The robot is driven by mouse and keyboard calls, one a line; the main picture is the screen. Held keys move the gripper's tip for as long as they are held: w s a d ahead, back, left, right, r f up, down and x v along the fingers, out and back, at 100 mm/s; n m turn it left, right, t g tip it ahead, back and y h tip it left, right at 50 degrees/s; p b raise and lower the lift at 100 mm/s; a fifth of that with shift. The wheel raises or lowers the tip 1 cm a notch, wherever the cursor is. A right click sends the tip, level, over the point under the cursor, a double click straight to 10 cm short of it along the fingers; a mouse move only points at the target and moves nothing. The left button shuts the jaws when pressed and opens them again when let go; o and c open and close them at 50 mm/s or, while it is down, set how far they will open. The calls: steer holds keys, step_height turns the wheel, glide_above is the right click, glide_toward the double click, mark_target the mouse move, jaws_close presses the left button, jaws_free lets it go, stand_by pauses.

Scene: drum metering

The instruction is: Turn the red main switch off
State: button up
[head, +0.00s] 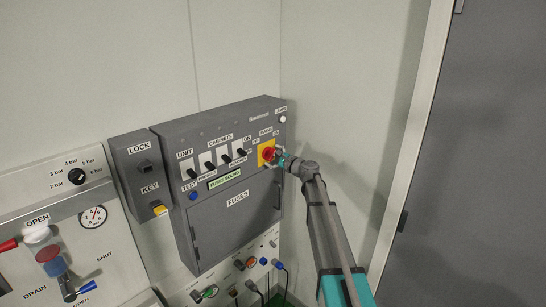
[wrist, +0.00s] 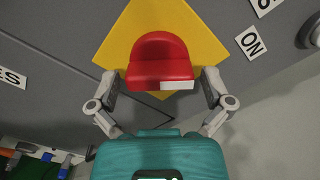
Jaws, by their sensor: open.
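The red main switch (wrist: 160,62) is a red knob on a yellow plate (wrist: 197,32) in the wrist view, with a white mark on its near edge. In the head view the red switch (head: 267,153) sits at the right side of the grey panel. My gripper (wrist: 160,82) is open, with one finger on each side of the red knob. I cannot tell whether the fingers touch it. An ON label (wrist: 251,43) is to the right of the plate. In the head view my gripper (head: 277,156) is at the switch and partly covers it.
The grey panel (head: 237,222) carries a row of black-handled switches (head: 210,167) and a fuse door. A lock and key box (head: 141,170) is to its left. Cables and connectors (head: 251,262) are below. A gauge (head: 93,216) is at far left. Bare wall (head: 350,110) is to the right.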

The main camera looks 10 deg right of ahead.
steer(key=c, duration=1)
steer(key=shift+o, duration=0.2)
